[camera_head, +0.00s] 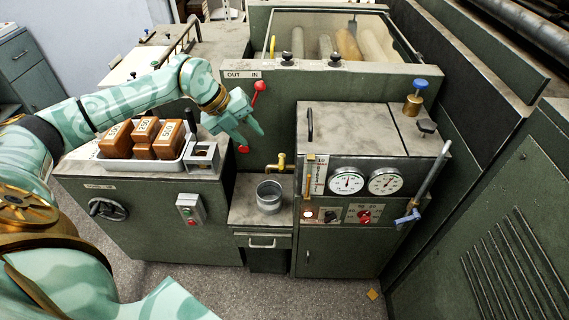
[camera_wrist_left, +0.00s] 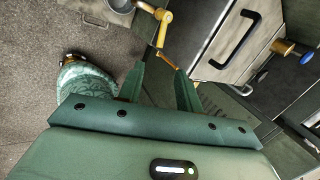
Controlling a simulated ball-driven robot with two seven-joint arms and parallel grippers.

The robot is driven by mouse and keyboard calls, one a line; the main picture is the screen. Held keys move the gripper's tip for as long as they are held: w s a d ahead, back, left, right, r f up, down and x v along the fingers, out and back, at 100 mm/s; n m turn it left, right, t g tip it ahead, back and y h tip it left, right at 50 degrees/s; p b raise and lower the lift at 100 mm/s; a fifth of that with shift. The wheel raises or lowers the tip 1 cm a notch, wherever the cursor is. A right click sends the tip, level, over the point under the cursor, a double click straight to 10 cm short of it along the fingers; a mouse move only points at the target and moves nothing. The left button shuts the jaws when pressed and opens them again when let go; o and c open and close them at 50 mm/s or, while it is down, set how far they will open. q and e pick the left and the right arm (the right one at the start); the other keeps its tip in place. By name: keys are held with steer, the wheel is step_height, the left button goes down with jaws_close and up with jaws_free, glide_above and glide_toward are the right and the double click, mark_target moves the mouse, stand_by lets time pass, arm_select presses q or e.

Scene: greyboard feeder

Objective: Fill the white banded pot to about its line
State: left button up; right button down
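A grey metal pot (camera_head: 269,196) stands upright on the small ledge in the middle of the head view. I cannot make out a white band or a line on it, nor tell whether liquid is inside. Part of it also shows at the top of the left wrist view (camera_wrist_left: 119,5). A brass tap (camera_head: 281,164) sticks out just above and behind the pot; it shows in the left wrist view too (camera_wrist_left: 154,14). My left gripper (camera_head: 253,141) is open and empty, up and left of the tap and pot, touching neither. My right gripper is in neither view.
Left of the ledge, a metal tray (camera_head: 168,165) holds several brown numbered blocks. A red-knobbed lever (camera_head: 258,87) is close to my left gripper.

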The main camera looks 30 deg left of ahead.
mark_target(280, 164)
arm_select(q)
steer(key=b+x, duration=0.3)
steer(key=x, duration=1.1)
steer(key=shift+w+d+f, duration=0.1)
steer(key=shift+w+f, duration=0.05)
jaws_close()
